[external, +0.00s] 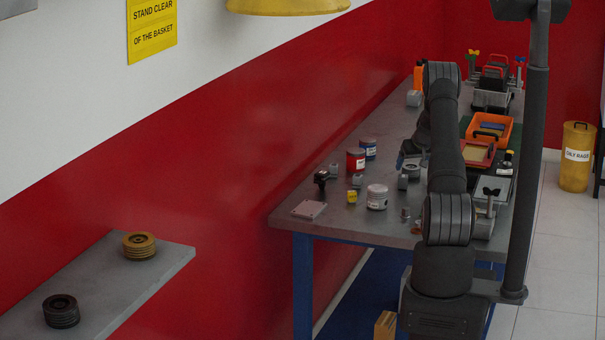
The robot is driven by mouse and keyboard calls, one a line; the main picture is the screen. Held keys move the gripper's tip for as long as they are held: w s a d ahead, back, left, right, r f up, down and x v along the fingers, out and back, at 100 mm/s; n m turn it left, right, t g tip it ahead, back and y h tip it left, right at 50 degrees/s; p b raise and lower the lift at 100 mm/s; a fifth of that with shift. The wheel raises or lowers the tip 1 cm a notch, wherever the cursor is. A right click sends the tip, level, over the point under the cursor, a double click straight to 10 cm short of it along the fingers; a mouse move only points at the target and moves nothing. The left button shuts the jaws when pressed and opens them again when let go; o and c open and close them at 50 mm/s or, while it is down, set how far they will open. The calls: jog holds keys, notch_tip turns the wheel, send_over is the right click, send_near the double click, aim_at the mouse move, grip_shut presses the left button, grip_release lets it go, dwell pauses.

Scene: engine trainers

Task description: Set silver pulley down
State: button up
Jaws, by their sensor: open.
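A gold pulley (139,246) and a black pulley (61,311) lie flat on the grey shelf (172,262) at the lower left. A small silver-grey ringed part (412,171), possibly the silver pulley, rests on the workbench just left of my arm; it is too small to be sure. My gripper (402,161) is over the bench beside this part, partly hidden by my own arm. It is open, and I see nothing held in it. I cannot tell whether it touches the part.
An orange bin (489,126) stands behind my arm. The shelf has free room around its pulleys.

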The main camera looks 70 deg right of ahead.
jog(key=v, duration=1.1)
jog(key=x, duration=1.2)
jog(key=shift+f, duration=0.1)
jog(key=shift+r, duration=1.05)
